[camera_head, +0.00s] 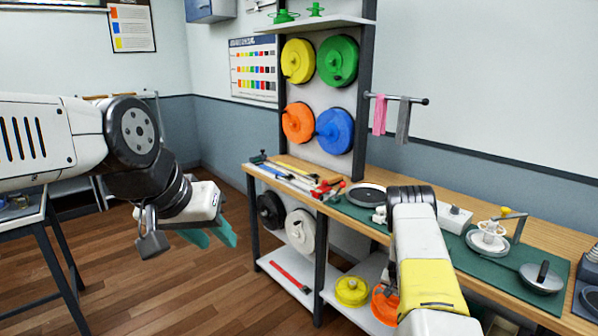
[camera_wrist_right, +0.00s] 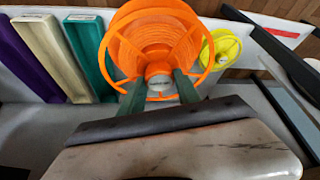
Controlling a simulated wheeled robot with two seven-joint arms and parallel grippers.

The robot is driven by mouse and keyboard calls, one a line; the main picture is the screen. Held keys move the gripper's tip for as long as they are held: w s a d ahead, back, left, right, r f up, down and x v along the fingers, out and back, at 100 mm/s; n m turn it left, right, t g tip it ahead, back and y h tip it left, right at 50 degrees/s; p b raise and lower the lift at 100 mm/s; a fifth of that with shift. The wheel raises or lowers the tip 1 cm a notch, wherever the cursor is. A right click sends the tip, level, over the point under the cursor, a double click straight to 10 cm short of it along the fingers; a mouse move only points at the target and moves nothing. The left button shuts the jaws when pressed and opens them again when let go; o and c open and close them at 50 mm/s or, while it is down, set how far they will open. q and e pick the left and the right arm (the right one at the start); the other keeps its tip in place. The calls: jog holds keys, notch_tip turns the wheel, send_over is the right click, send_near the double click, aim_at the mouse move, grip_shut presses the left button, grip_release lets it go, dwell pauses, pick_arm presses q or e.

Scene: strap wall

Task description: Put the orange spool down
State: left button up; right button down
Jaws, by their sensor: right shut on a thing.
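The orange spool (camera_wrist_right: 150,42) is at the top middle of the right wrist view, its face with the spokes turned to the camera. My right gripper (camera_wrist_right: 160,84) has its two green fingers shut on the spool's hub. In the head view the orange spool (camera_head: 383,306) shows low by the lower shelf, partly hidden by my right arm. Whether it touches the shelf I cannot tell. My left gripper (camera_head: 211,236) hangs empty over the floor at left, its green fingers apart.
A yellow spool (camera_head: 351,291) sits on the lower shelf (camera_head: 338,308) beside the orange one. Purple, cream and teal bars (camera_wrist_right: 55,55) lie to the left in the wrist view. The green-matted workbench (camera_head: 350,207) is above, with tools and parts. Coloured strap discs hang on the wall panel (camera_head: 318,90).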

jog(key=s+a+r+n+y, duration=0.1)
jog(key=s+a+r, duration=0.1)
jog(key=a+r, duration=0.5)
jog(key=s+a+r+n, duration=0.2)
jog(key=s+a+r, duration=0.1)
jog(key=r, duration=0.7)
jog(key=s+a+r+n+y, duration=0.1)
jog(key=s+a+r, duration=0.1)
jog(key=a+r, duration=0.55)
jog(key=s+a+r+n, duration=0.2)
jog(key=s+a+r, duration=0.2)
jog(key=s+r, duration=0.35)
jog(key=s+f, duration=0.5)
jog(key=shift+s+f+t, duration=0.25)
jog(key=shift+s+t, duration=0.05)
jog(key=shift+s, duration=0.05)
